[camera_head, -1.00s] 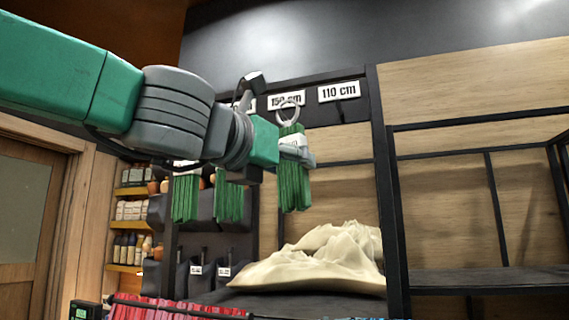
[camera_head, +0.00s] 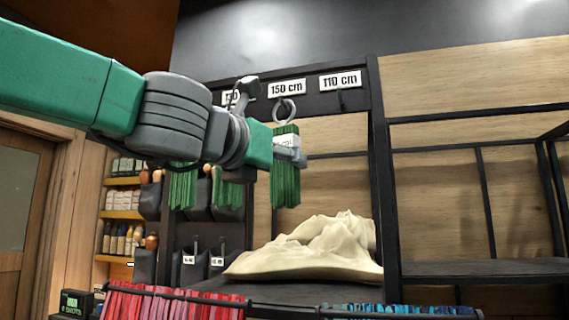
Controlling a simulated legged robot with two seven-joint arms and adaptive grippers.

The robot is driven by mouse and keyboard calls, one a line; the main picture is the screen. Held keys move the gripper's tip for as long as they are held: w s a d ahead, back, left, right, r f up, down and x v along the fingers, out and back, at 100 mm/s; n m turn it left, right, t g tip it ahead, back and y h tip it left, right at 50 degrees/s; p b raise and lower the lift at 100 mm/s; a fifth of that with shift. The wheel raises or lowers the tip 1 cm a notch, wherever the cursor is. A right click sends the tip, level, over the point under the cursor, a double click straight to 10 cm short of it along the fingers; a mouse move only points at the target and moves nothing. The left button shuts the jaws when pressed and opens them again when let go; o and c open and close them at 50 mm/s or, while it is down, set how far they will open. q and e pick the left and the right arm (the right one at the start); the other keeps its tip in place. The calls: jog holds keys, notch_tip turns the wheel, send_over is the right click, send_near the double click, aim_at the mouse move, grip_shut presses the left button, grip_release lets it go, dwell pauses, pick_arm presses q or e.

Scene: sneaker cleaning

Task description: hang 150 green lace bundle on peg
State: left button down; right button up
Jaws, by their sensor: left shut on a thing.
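My left gripper (camera_head: 290,154) is shut on a green lace bundle (camera_head: 285,186). The bundle hangs upright below it, with a white label band and a metal ring (camera_head: 284,110) at its top. The ring shows just below the white "150 cm" sign (camera_head: 287,88) on the dark rail. The 150 cm peg is hidden or cannot be made out, so I cannot tell whether the ring touches it. A "110 cm" sign (camera_head: 341,80) is to the right, and another sign at left is partly covered by my arm. My right gripper is not in view.
Other green bundles (camera_head: 228,190) hang behind my left arm. A cream cloth heap (camera_head: 312,248) lies on the dark shelf below. Red laces (camera_head: 172,304) and blue laces (camera_head: 400,311) hang along a front rail. Empty dark-framed shelving (camera_head: 480,268) stands at right.

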pick_arm(q)
jog(key=shift+a, duration=0.25)
jog(key=c, duration=0.8)
grip_release()
jog(key=shift+o, duration=0.3)
jog(key=shift+d, duration=0.4)
jog(key=shift+s, duration=0.15)
jog(key=v, duration=1.1)
jog(key=shift+a, duration=0.4)
jog(key=shift+s+d+f, duration=0.15)
